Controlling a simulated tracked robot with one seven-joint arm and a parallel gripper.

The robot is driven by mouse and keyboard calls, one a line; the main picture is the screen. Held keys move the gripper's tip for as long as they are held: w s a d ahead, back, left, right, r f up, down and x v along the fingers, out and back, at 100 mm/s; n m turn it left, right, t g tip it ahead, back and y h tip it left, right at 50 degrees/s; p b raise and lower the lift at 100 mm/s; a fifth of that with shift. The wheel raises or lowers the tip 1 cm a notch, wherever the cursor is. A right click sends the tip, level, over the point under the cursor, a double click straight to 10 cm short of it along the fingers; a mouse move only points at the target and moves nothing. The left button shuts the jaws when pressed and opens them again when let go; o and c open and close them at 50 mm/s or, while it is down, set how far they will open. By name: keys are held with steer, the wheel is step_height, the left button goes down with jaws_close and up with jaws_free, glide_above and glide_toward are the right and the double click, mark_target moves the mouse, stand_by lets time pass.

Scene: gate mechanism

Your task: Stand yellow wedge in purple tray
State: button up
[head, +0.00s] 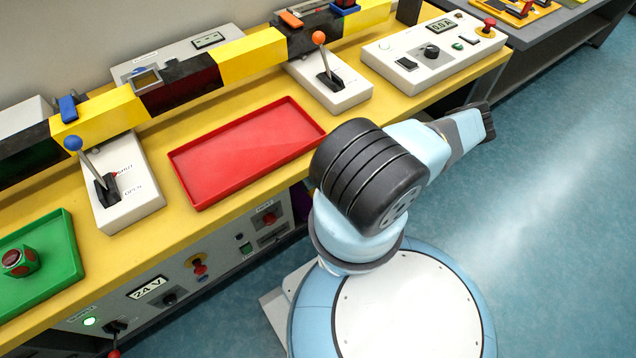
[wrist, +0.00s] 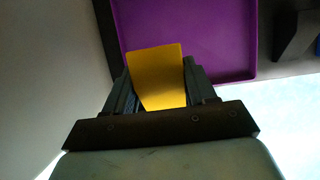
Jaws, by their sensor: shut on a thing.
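The yellow wedge (wrist: 157,76) is between the fingers of my gripper (wrist: 158,88) in the wrist view. My gripper is shut on it. The purple tray (wrist: 215,35) lies beyond the wedge in the wrist view, and the wedge overlaps its near left part in the picture. I cannot tell how high the wedge is above the tray. In the head view the wedge and my gripper do not show, and only a small purple patch (head: 302,200) shows beside my arm, below the bench top.
On the yellow bench, an empty red tray (head: 245,150) lies between a blue-knobbed lever box (head: 127,185) and an orange-knobbed one (head: 330,85). A green tray (head: 60,262) holds a green and red block (head: 20,262). Dark objects (wrist: 292,35) stand right of the purple tray.

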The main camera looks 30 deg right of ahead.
steer(key=w+d+f, duration=0.1)
steer(key=d+f, duration=0.1)
steer(key=w+d+f, duration=0.1)
steer(key=d+f, duration=0.1)
steer(key=w+d+f, duration=0.2)
steer(key=d, duration=0.1)
steer(key=shift+f, duration=0.2)
steer(key=shift+w+d+f, duration=0.3)
steer(key=shift+w+f, duration=0.05)
steer(key=shift+f, duration=0.2)
steer(key=shift+d+f, duration=0.15)
steer(key=shift+f, duration=0.15)
step_height(320, 180, down, 3)
steer(key=shift+r, duration=0.15)
steer(key=o, duration=1.1)
steer(key=shift+o, duration=0.2)
steer(key=v, duration=1.2)
